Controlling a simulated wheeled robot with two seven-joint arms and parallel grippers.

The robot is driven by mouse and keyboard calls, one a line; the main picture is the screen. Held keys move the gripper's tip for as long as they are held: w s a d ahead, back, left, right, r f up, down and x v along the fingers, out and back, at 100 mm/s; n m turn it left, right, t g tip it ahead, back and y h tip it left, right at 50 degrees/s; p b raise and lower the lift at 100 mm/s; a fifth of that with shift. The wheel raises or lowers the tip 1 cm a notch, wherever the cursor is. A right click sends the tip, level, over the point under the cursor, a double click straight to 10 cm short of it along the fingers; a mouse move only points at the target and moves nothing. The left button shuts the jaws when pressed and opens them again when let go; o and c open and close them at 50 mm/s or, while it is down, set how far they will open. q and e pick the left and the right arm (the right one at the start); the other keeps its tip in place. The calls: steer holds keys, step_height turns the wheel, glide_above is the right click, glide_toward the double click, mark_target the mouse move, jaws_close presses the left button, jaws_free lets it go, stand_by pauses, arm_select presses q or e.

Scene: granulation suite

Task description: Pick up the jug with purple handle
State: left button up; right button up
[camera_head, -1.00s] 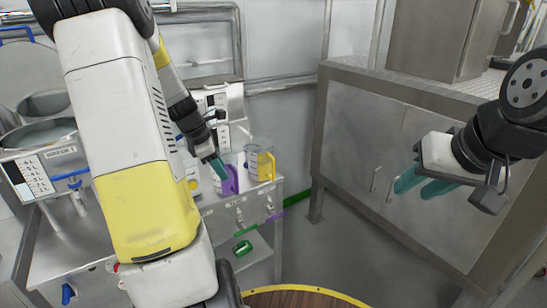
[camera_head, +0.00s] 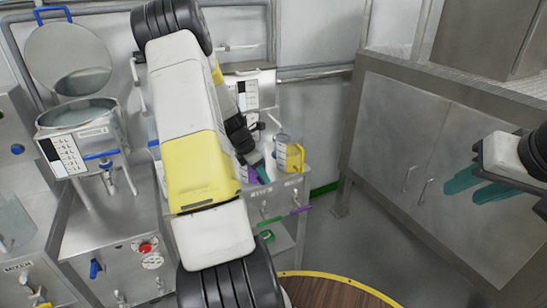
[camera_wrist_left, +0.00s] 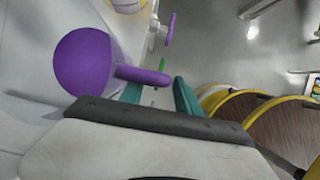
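The jug with purple handle (camera_head: 247,174) stands on the steel counter in the head view, mostly hidden behind my left arm and gripper. The left wrist view shows its round purple part (camera_wrist_left: 83,62) and purple handle (camera_wrist_left: 145,75). My left gripper (camera_head: 262,172) is at the handle. In the left wrist view its teal fingers (camera_wrist_left: 160,95) are apart, with the outer part of the handle across the gap; firm contact cannot be told. My right gripper (camera_head: 470,186) is open and empty, far to the right in front of the steel cabinet.
A clear jug with yellow handle (camera_head: 289,155) stands just right of the purple one. A steel cabinet (camera_head: 415,150) fills the right side. A mixer vessel (camera_head: 75,115) stands at the left. A round wooden top with yellow edge (camera_head: 335,292) is low in front.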

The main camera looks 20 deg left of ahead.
arm_select(q)
steer(key=shift+c, duration=0.5)
jaws_close()
steer(key=shift+r, duration=0.1)
stand_by(0.8)
